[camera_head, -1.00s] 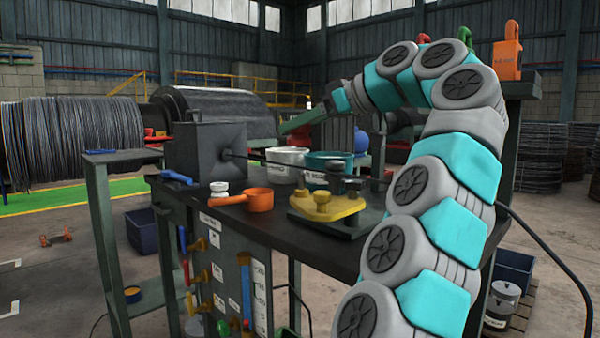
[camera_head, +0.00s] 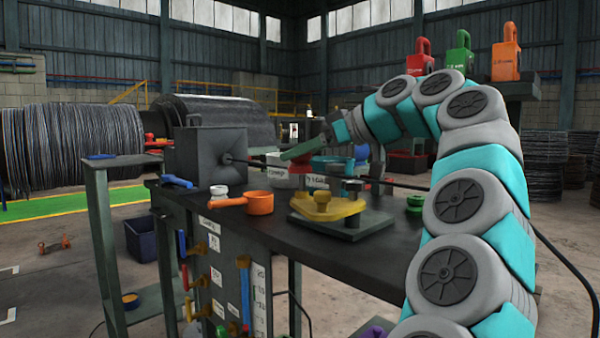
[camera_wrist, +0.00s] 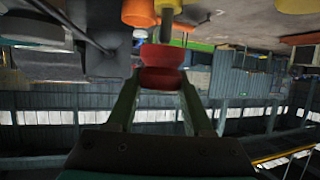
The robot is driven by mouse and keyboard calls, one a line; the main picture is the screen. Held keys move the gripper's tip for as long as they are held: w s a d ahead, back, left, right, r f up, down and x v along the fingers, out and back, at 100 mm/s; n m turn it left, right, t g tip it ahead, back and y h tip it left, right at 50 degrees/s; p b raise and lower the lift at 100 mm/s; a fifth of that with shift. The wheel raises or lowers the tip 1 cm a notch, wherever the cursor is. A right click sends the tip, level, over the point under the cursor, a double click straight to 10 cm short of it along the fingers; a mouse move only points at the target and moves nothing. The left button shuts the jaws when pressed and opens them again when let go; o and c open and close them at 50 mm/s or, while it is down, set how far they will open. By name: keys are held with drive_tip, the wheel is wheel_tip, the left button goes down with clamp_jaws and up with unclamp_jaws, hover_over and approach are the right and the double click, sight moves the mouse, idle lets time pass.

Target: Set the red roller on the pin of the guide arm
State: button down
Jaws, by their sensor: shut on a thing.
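The red roller (camera_wrist: 162,72) sits between the two fingers of my gripper (camera_wrist: 158,88) in the wrist view. In the head view the red roller (camera_head: 299,158) shows partly behind my green gripper fingers (camera_head: 302,150), held in the air over the bench. The yellow guide arm (camera_head: 327,207) lies on a dark base plate on the bench, to the right of and lower in the picture than the roller. A dark upright post (camera_head: 352,189) stands beside it; I cannot tell whether it is the pin. The roller is apart from the guide arm.
A grey box (camera_head: 205,155) with a thin rod stands left of my gripper. Coloured shackle blocks stand on a shelf at right.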

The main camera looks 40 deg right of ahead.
sight(308, 167)
drive_tip(key=shift+f, duration=1.85)
drive_tip(key=shift+c, duration=1.5)
unclamp_jaws()
drive_tip(key=shift+a, duration=0.1)
drive_tip(key=v, duration=0.9)
drive_tip(key=shift+r, duration=0.15)
drive_tip(key=v, duration=0.3)
drive_tip(key=shift+p, duration=0.35)
